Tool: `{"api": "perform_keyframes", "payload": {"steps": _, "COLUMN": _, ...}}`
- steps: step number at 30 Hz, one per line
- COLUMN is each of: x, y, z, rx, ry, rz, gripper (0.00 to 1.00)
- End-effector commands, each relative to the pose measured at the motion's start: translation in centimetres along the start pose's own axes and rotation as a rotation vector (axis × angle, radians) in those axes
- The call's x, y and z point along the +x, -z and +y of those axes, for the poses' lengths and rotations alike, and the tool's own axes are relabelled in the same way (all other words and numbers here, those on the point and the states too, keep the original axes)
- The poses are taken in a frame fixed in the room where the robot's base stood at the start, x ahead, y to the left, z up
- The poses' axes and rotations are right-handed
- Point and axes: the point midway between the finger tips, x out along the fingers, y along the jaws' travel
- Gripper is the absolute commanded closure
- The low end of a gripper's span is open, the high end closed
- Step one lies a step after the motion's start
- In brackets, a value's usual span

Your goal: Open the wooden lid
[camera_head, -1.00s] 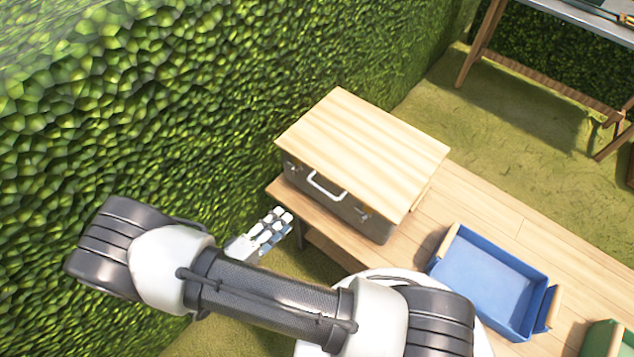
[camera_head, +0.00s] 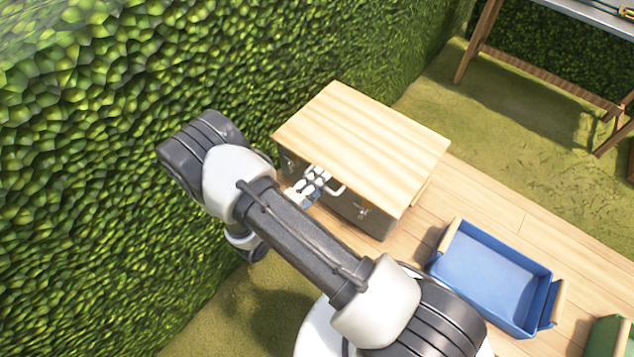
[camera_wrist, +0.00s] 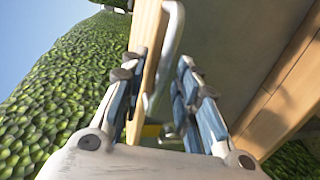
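The wooden lid (camera_head: 365,140) lies flat and closed on a dark grey box (camera_head: 352,208). A pale metal handle (camera_head: 338,190) is on the box's front side, just below the lid's front edge. My gripper (camera_head: 318,178) is at that handle. In the wrist view, my gripper (camera_wrist: 158,82) is open, with its blue-padded fingers apart. The lid's edge (camera_wrist: 147,62) and the handle (camera_wrist: 171,50) show between the fingers, the lid's edge close to the left finger. I cannot tell whether either finger touches them. My gripper covers part of the handle in the head view.
The box stands on a wooden table (camera_head: 520,228) beside a tall green hedge (camera_head: 130,80) on the left. A blue crate (camera_head: 490,275) stands right of the box, and a green crate (camera_head: 608,335) is partly visible at the lower right. Another table (camera_head: 580,12) stands at the upper right.

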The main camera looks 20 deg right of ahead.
Motion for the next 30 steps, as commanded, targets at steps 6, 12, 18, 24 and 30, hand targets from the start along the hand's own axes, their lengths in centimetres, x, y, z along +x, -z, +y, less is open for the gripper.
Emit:
{"api": "perform_keyframes", "payload": {"steps": 6, "x": 0.17, "y": 0.0, "z": 0.02, "rx": 0.0, "ry": 0.0, "rz": 0.0, "gripper": 0.71}}
{"api": "perform_keyframes", "payload": {"steps": 12, "x": 0.15, "y": 0.01, "z": 0.02, "rx": 0.0, "ry": 0.0, "rz": 0.0, "gripper": 0.8}}
{"api": "perform_keyframes", "payload": {"steps": 18, "x": 0.15, "y": 0.01, "z": 0.02, "rx": 0.0, "ry": 0.0, "rz": 0.0, "gripper": 0.93}}
{"api": "perform_keyframes", "payload": {"steps": 24, "x": 0.14, "y": 0.01, "z": 0.02, "rx": 0.0, "ry": 0.0, "rz": 0.0, "gripper": 1.0}}
{"api": "perform_keyframes", "payload": {"steps": 30, "x": 0.14, "y": 0.01, "z": 0.02, "rx": 0.0, "ry": 0.0, "rz": 0.0, "gripper": 1.0}}
